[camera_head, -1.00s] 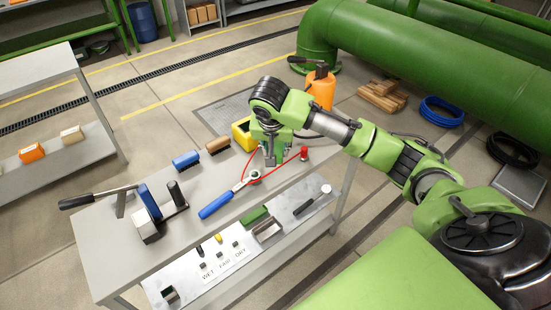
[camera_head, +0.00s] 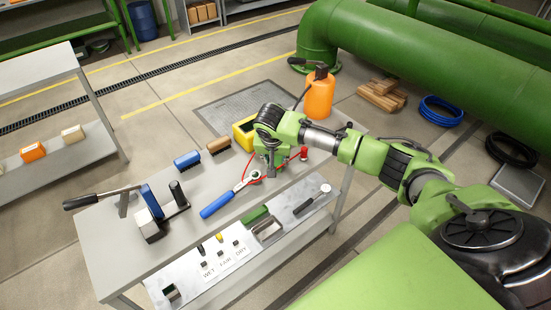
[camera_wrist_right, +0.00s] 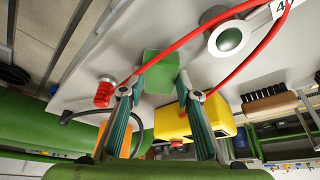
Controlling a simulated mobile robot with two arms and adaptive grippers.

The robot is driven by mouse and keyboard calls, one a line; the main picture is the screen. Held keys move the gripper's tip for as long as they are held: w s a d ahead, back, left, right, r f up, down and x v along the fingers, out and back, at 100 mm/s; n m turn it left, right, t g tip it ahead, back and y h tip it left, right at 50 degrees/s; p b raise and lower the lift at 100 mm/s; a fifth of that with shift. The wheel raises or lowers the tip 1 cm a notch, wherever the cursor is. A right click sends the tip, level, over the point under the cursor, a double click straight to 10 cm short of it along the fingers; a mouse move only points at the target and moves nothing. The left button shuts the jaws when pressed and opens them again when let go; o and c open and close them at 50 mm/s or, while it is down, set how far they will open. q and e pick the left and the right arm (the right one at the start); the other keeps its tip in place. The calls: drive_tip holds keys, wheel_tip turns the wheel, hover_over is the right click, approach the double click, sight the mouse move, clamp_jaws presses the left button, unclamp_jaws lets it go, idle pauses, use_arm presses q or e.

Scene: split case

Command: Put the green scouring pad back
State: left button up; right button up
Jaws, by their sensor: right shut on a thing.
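My right gripper (camera_head: 270,170) is above the grey table top (camera_head: 110,245), near the red cord and in front of the yellow box (camera_head: 242,133). In the right wrist view its fingertips (camera_wrist_right: 158,82) are shut on a green block (camera_wrist_right: 160,66), which looks like the green scouring pad. In the head view the gripper mostly hides this block. Another green block (camera_head: 255,214) lies on the lower panel (camera_head: 205,277), beside a dark-framed pocket (camera_head: 267,229); I cannot tell what it is. My left gripper is not in view.
A red cord (camera_wrist_right: 195,33) runs close to the gripper, with a red knob (camera_head: 304,153). An orange bottle (camera_head: 319,97) stands behind.

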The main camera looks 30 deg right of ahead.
drive_tip(key=shift+f, duration=0.15)
drive_tip(key=o, duration=1)
drive_tip(key=v, duration=1.2)
drive_tip(key=shift+r+b, duration=0.2)
drive_tip(key=shift+b, duration=0.1)
